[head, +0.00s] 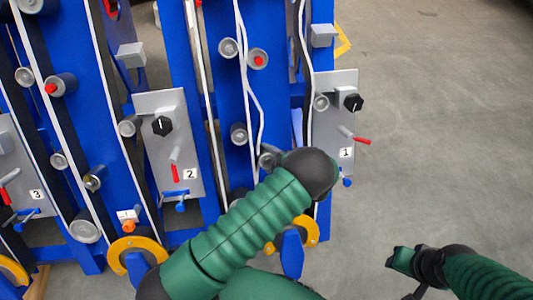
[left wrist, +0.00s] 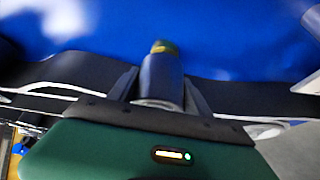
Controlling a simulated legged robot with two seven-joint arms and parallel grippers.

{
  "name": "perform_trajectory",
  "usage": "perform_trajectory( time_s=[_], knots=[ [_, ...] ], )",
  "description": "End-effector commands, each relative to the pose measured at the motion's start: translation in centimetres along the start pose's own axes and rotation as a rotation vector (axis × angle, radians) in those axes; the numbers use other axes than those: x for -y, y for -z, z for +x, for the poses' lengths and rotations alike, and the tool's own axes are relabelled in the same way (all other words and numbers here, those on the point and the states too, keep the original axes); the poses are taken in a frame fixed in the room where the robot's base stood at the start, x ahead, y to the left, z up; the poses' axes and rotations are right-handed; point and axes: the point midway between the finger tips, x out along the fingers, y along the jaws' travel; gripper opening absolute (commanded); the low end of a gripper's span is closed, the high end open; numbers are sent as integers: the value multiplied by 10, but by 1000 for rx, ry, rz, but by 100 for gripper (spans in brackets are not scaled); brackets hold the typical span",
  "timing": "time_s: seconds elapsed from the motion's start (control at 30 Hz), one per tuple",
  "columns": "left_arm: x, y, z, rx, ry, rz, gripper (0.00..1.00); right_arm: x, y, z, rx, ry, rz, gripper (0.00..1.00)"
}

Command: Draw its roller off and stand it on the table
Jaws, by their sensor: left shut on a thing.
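The grey roller (left wrist: 160,78) shows in the left wrist view, with a brass-coloured end toward the blue chassis panel (left wrist: 230,35). My left gripper (left wrist: 162,86) is shut on it, one dark finger on each side. In the head view my left arm's dark wrist covers most of this place, and a grey roller (head: 268,157) shows just beside it, against the blue chassis (head: 181,60). Whether the roller is still on its pin I cannot tell. My right gripper (head: 408,268) is at the lower right, away from the chassis; its jaws are unclear. No table is in view.
A grey plate marked 1 (head: 335,110) with a black knob and red lever stands right of the held place. Plate 2 (head: 180,100) is to the left. Several other rollers and dark belts line the chassis. Open floor (head: 440,130) lies to the right.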

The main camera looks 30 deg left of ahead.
Motion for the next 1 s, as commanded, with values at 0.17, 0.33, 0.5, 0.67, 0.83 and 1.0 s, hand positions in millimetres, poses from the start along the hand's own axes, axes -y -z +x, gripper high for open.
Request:
perform_trajectory(
  time_s=[0.17,0.33,0.5,0.67,0.83,1.0],
  knots=[
    [1,7,-10,-4,4,3,0,0,2,-9,0,0,0,37],
    [1,12,-18,-3,5,4,0,0,4,-15,0,0,0,37],
    [2,16,-27,-3,6,4,0,0,5,-21,0,0,0,37],
    [2,21,-35,-3,6,5,0,0,6,-27,0,0,0,37],
    [2,25,-44,-3,7,5,0,0,8,-33,0,0,0,37],
    [2,30,-52,-3,7,5,0,0,9,-39,0,0,0,37]
  ],
)
